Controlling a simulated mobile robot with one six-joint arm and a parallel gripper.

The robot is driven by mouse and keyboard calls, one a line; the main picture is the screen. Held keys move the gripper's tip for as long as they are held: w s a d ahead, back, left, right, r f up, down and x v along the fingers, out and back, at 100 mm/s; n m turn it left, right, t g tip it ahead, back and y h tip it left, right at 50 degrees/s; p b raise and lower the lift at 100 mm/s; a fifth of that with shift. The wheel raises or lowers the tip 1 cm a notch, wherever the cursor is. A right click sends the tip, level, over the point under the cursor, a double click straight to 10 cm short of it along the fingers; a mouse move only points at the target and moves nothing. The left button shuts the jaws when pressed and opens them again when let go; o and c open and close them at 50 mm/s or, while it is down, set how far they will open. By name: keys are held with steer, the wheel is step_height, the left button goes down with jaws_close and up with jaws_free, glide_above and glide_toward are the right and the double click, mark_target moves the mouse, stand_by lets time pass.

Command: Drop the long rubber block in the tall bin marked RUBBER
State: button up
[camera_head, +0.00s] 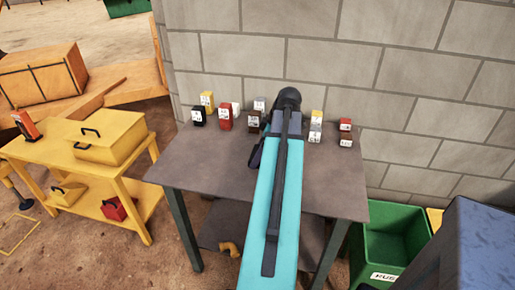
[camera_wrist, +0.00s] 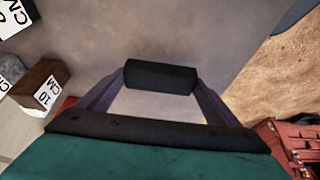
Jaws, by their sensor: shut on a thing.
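A black oblong block (camera_wrist: 160,77), which looks like the rubber block, is held between the fingertips of my gripper (camera_wrist: 160,80) in the wrist view. The fingers press on its two ends. The grey table top shows behind it. In the head view my arm hides most of the gripper and the held block cannot be made out clearly. The green bin (camera_head: 368,256) stands on the ground at the right of the table. Its white label (camera_head: 385,277) is partly covered, and its first letters look like RUB.
Several small labelled blocks stand along the back of the grey table (camera_head: 200,160), against a block wall (camera_head: 400,90). A brown block marked 10 CM (camera_wrist: 40,85) is at the left in the wrist view. A yellow bench (camera_head: 90,165) stands left. A dark blue body (camera_head: 465,250) partly covers the bin.

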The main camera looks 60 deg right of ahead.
steer(key=shift+s+a+r+b, duration=0.1)
steer(key=shift+s+a+b, duration=0.1)
steer(key=shift+s+a, duration=0.65)
steer(key=shift+s+a+r+b, duration=0.2)
steer(key=shift+s+a, duration=0.45)
steer(key=shift+a, duration=0.4)
steer(key=shift+s+a+r+b, duration=0.1)
steer(key=shift+s+a+b, duration=0.1)
steer(key=shift+s+a, duration=0.65)
steer(key=shift+w+a, duration=0.1)
steer(key=shift+w, duration=0.1)
steer(key=w+a+r+m, duration=0.1)
steer(key=w+a, duration=0.8)
steer(key=w, duration=0.4)
steer(key=w+a+r+m, duration=0.1)
steer(key=w+a+r, duration=0.1)
steer(key=w+a, duration=0.85)
steer(key=w+a+r, duration=0.1)
steer(key=w+a, duration=0.4)
steer(key=a, duration=0.4)
steer(key=w+a+r+m+h, duration=0.1)
steer(key=w+a+r, duration=0.1)
steer(key=w+a, duration=0.3)
steer(key=w+a+r, duration=0.1)
steer(key=w+a, duration=0.4)
steer(key=a, duration=0.8)
steer(key=shift+w+r+m, duration=0.2)
steer(key=shift+r+m, duration=0.1)
steer(key=shift+d, duration=0.15)
